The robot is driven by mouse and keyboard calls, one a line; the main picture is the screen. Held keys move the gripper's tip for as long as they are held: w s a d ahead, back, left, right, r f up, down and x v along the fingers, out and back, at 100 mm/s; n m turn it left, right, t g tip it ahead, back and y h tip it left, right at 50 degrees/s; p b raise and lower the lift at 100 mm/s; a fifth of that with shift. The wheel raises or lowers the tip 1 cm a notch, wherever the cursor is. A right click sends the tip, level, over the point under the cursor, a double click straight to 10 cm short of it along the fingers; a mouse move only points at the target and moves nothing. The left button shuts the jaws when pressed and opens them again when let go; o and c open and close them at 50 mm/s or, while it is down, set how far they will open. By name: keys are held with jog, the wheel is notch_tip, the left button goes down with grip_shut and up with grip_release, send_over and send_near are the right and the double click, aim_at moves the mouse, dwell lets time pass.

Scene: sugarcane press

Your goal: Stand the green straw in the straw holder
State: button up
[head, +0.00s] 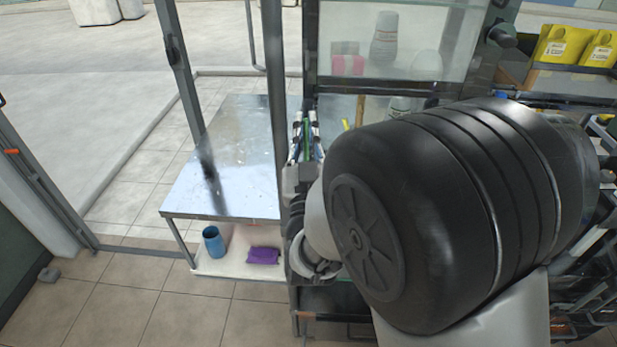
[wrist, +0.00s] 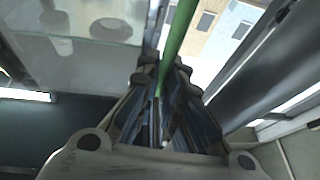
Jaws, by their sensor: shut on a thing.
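My gripper (head: 304,128) points up and away beside a dark metal post in the head view; in the wrist view its fingers (wrist: 165,80) are close together. They are shut on the green straw (wrist: 179,32), which extends upward out of them past the top of the wrist view. In the head view only a thin green strip of the straw (head: 305,146) shows between the fingers. I cannot make out the straw holder in either view; my large dark arm link hides much of the right of the head view.
A metal table (head: 235,150) stands left of the post, with a blue cup (head: 213,242) and a purple cloth (head: 263,255) on its lower shelf. A glass-fronted cabinet (head: 395,40) rises behind my gripper. Yellow packets (head: 562,45) sit at the upper right.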

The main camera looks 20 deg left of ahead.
aim_at(305, 144)
jog(key=shift+f, duration=1.65)
jog(key=o, duration=0.7)
jog(key=shift+r, duration=0.1)
jog(key=shift+r, duration=0.3)
jog(key=shift+r+p, duration=1.4)
jog(key=shift+r, duration=1.9)
